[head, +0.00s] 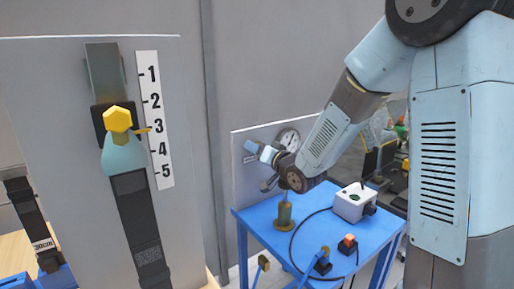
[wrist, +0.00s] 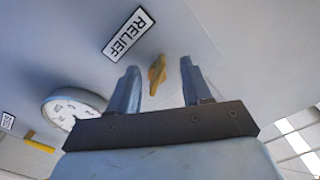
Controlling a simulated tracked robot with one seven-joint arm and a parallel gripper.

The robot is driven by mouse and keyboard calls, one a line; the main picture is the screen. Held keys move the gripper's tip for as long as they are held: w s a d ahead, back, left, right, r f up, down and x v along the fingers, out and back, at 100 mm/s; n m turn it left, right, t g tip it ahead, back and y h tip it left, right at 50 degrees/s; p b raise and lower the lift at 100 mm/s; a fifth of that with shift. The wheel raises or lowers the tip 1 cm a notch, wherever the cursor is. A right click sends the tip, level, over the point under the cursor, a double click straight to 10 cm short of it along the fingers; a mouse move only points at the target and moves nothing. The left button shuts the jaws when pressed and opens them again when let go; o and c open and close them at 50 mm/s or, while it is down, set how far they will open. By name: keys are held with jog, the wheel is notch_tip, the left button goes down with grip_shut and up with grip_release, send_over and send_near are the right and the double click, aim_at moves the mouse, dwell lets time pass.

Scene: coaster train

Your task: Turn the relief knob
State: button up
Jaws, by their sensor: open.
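The relief knob (wrist: 157,75) is a small yellow-orange knob on a grey panel, beside a "RELIEF" label (wrist: 128,34) in the wrist view. My gripper (wrist: 158,82) is open, with one finger on each side of the knob. I see gaps between the knob and both fingers; how far the fingertips are from the panel I cannot tell. In the head view my gripper (head: 262,153) is at the grey panel (head: 240,185) behind the blue table, and the knob is hidden there.
A round gauge (head: 288,139) is on the same panel, close to my gripper. The blue table (head: 350,235) holds a brass fitting (head: 284,212), a white box (head: 354,202) with a black cable and a small orange-topped block (head: 347,244). A board with a numbered scale (head: 155,120) stands at left.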

jog(key=shift+w, duration=0.4)
jog(key=shift+d, duration=0.1)
grip_shut()
